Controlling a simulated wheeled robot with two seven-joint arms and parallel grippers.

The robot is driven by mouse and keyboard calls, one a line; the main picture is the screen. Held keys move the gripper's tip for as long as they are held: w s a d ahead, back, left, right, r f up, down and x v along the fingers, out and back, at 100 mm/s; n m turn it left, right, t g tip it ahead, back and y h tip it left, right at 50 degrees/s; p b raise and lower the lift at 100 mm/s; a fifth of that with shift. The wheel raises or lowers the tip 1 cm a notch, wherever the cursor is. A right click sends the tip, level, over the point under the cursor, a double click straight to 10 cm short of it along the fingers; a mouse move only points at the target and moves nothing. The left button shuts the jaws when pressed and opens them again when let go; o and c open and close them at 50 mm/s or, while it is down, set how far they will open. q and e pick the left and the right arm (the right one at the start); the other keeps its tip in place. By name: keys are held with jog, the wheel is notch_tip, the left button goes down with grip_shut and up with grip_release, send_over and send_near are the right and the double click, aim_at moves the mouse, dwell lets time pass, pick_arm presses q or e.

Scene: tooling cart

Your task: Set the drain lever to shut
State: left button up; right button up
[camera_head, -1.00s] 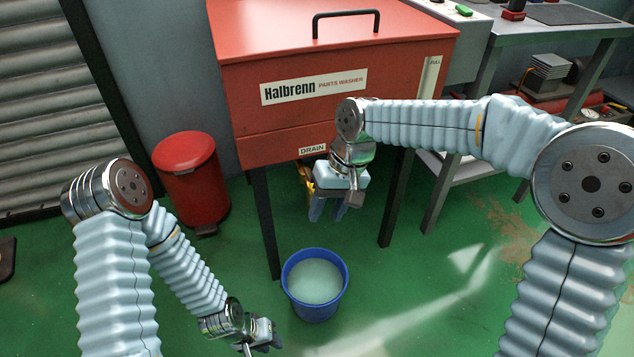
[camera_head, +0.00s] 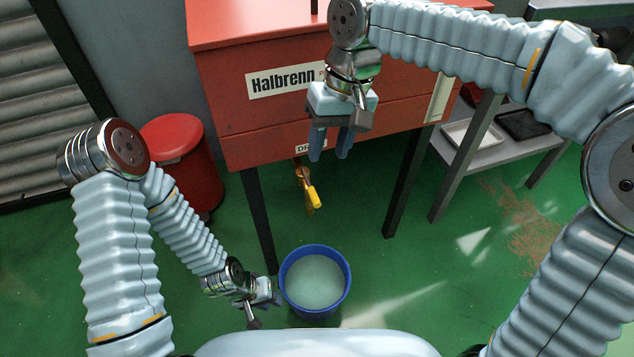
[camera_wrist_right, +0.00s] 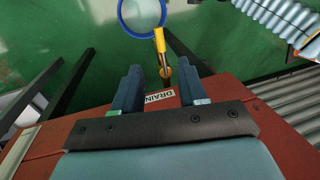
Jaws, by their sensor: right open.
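The drain lever (camera_head: 314,196) has a yellow handle on a brass valve (camera_head: 302,172) below the red parts washer (camera_head: 225,130). The handle slants downward in the head view. In the right wrist view the yellow handle (camera_wrist_right: 180,48) lies at an angle to the brass spout, beyond the fingertips. My right gripper (camera_head: 330,154) is open and empty, above the lever and in front of the washer, partly covering the DRAIN label (camera_head: 303,149). My left gripper (camera_head: 268,299) hangs low, left of the bucket; its jaw opening is unclear.
A blue bucket (camera_head: 285,297) with pale liquid stands on the floor below the drain. The washer's dark legs (camera_head: 258,215) flank the space. A red bin (camera_head: 172,140) stands left, and a grey bench with trays (camera_head: 470,138) right. Green floor around the bucket is mostly clear.

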aim_at(315, 195)
jog(key=f, duration=0.3)
jog(key=a+f+b, duration=0.1)
jog(key=f, duration=0.3)
jog(key=a+f, duration=0.1)
jog(key=f, duration=0.3)
jog(key=shift+s+f+b, duration=0.1)
jog(key=shift+s+b, duration=0.2)
jog(key=shift+s, duration=0.05)
grip_shut()
